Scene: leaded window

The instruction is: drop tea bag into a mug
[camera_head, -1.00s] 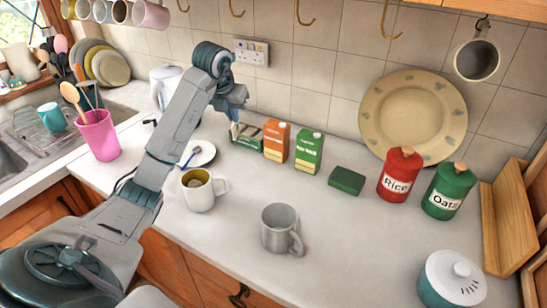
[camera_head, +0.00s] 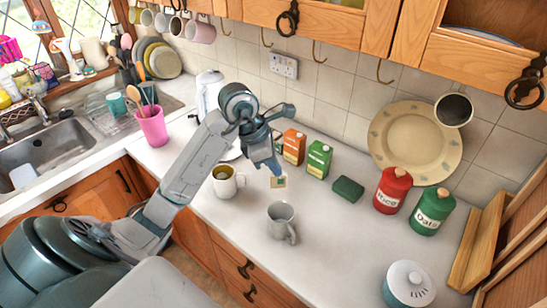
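My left gripper (camera_head: 275,168) points down over the counter, right of the yellow-lined mug and behind the grey mug. It appears shut on a small tan tea bag (camera_head: 279,182) with a green mark, which shows just below its fingertips, above the counter. A white mug (camera_head: 227,186) with a yellow inside and dark contents stands left of the gripper. A plain grey mug (camera_head: 281,225) stands in front, its opening up and its handle to the right. The tea bag's open box is hidden behind my arm. My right gripper is not in view.
A white kettle (camera_head: 209,88) stands behind my arm. The counter around the grey mug is clear.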

